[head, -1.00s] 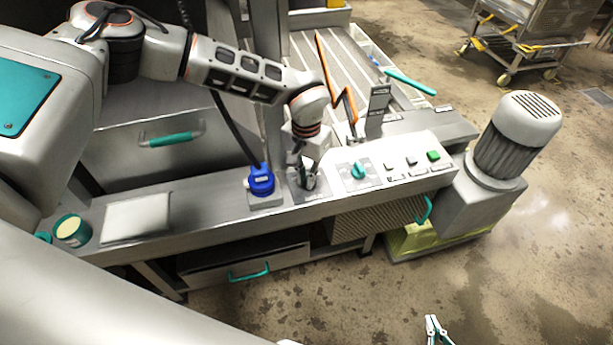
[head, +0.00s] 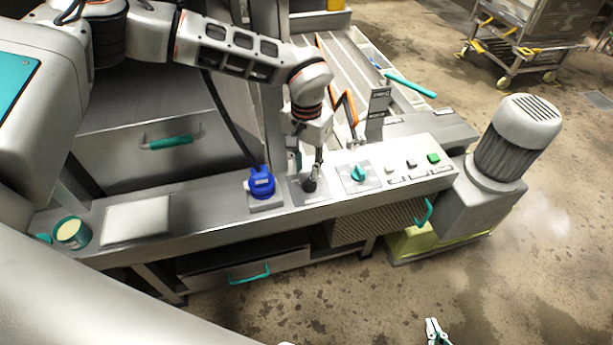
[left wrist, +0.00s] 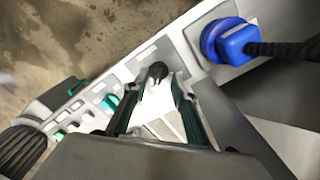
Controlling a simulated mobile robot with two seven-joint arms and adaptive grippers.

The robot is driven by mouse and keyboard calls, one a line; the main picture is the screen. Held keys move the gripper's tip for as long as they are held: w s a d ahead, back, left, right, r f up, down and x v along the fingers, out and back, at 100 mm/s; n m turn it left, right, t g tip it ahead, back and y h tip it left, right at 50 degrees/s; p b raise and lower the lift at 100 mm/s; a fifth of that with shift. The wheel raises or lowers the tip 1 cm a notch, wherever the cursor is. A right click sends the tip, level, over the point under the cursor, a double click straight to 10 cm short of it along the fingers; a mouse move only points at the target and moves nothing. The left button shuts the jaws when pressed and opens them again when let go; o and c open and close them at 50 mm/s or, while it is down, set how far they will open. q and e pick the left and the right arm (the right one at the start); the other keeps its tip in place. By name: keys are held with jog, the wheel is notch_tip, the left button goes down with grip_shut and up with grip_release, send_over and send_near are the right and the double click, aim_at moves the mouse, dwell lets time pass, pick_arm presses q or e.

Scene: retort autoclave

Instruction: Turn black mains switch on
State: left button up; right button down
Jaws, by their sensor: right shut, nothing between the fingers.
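The black mains switch (head: 309,185) is a small dark knob on a grey plate on the steel ledge, between the blue plug and the teal knob. It also shows in the left wrist view (left wrist: 157,71), just beyond the fingertips. My left gripper (head: 307,164) is above the switch, pointing down, its fingers apart with nothing between them; they also show in the left wrist view (left wrist: 152,92). I cannot tell the switch's exact setting. My right gripper (head: 435,331) is shut and empty, low over the floor at the bottom edge.
A blue plug (head: 262,182) with a black cable stands close left of the switch; it is large in the left wrist view (left wrist: 231,42). A teal rotary knob (head: 359,173) and several push buttons lie to the right. A motor (head: 518,134) stands at the panel's right end.

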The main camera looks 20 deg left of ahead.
aim_at(307, 184)
pick_arm(q)
notch_tip(307, 184, up, 7)
jog(key=shift+f, duration=0.2)
dwell(0.4)
